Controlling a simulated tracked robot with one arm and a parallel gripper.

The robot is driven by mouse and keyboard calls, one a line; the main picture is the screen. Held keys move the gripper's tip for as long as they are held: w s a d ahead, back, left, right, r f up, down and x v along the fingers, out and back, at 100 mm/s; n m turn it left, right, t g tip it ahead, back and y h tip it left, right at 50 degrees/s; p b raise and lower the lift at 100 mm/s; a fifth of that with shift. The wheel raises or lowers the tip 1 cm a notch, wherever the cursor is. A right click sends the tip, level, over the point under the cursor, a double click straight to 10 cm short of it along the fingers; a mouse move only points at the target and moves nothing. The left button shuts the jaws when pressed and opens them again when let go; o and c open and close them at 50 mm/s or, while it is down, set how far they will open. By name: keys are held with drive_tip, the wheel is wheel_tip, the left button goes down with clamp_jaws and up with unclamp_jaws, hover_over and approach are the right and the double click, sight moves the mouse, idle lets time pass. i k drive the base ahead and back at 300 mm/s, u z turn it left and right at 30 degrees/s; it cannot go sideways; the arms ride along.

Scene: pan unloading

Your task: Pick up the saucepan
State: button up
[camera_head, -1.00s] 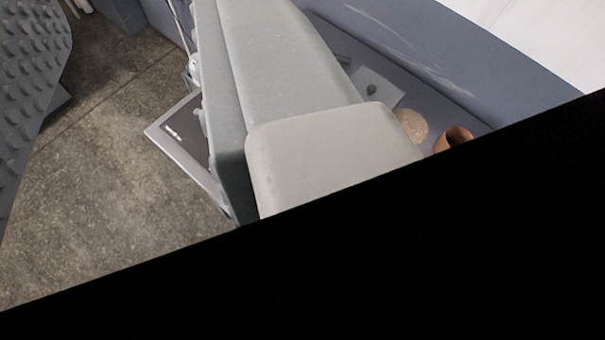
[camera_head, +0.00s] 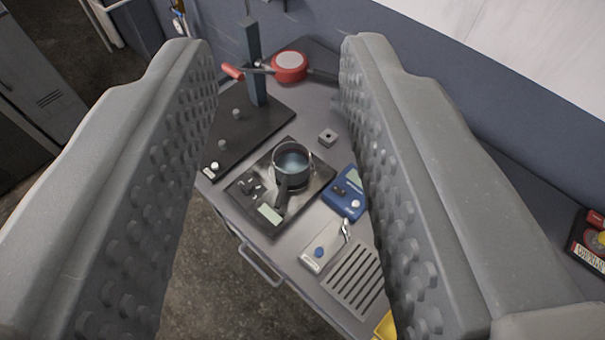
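The saucepan (camera_head: 293,161) is a small dark pot with a shiny rim and a bluish inside. It stands upright on a dark hotplate (camera_head: 310,197) on the grey bench, and its black handle (camera_head: 283,198) points toward the camera. My gripper (camera_head: 280,60) is open, with one studded finger on the left of the picture and one on the right. The saucepan shows in the gap between the fingers, farther off and apart from them. Nothing is held. The right finger hides part of the bench.
A dark stand with an upright post (camera_head: 254,65) is left of the hotplate, near a red round object (camera_head: 289,66). A blue device (camera_head: 345,194) is right of the saucepan. A slotted grey panel (camera_head: 355,278) is in front. A wall (camera_head: 420,60) rises behind the bench.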

sight(292, 161)
drive_tip(key=z, duration=0.05)
drive_tip(key=k, duration=1.1)
drive_tip(key=u, duration=0.75)
drive_tip(key=i, duration=1.25)
drive_tip(key=u, duration=0.05)
